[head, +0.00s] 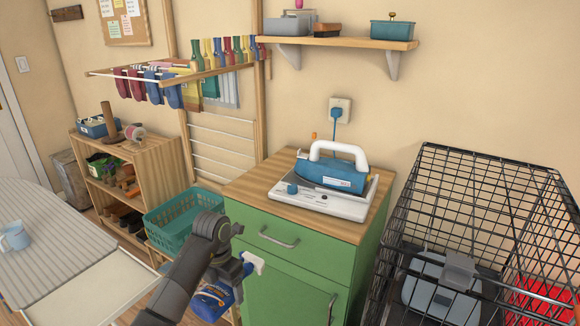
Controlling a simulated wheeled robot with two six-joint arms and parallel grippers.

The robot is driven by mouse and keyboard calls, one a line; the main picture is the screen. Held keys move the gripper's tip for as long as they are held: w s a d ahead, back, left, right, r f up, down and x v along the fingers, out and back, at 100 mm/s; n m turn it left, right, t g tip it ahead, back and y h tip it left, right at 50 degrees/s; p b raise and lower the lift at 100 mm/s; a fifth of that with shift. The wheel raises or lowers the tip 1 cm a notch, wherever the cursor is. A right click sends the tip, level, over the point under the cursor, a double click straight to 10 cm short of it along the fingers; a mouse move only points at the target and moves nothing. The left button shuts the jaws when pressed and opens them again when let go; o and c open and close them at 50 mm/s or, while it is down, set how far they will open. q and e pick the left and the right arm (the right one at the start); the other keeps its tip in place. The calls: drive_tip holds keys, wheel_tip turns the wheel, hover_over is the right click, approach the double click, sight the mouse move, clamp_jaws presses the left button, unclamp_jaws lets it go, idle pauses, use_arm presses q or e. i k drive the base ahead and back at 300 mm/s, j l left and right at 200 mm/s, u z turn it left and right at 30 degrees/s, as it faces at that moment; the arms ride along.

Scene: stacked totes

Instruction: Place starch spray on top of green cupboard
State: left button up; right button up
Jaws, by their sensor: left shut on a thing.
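The starch spray is a blue bottle (210,303) with a white spray head, in the lower middle of the head view. My left gripper (228,276) is shut on it, and the gripper hides part of the bottle. The spray is in front of the green cupboard (318,258), at its left side and below the level of its wooden top (262,186). A blue and white steam iron on its white base (322,205) stands on that top, covering much of its middle and right. My right gripper is not in view.
A teal laundry basket (168,222) is just left of the cupboard. A black wire cage (440,200) stands close on the right. A striped ironing board (50,250) is at the left. Some bare wood shows at the top's left and front.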

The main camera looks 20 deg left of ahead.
sight(250, 182)
drive_tip(key=i+j, duration=0.15)
drive_tip(key=j, duration=0.2)
drive_tip(key=i+j+z, duration=0.1)
drive_tip(key=j, duration=0.25)
drive_tip(key=i+j, duration=0.1)
drive_tip(key=j, duration=0.3)
drive_tip(key=i+j, duration=0.15)
drive_tip(key=j, duration=0.2)
drive_tip(key=i+j+z, duration=0.1)
drive_tip(key=j, duration=0.3)
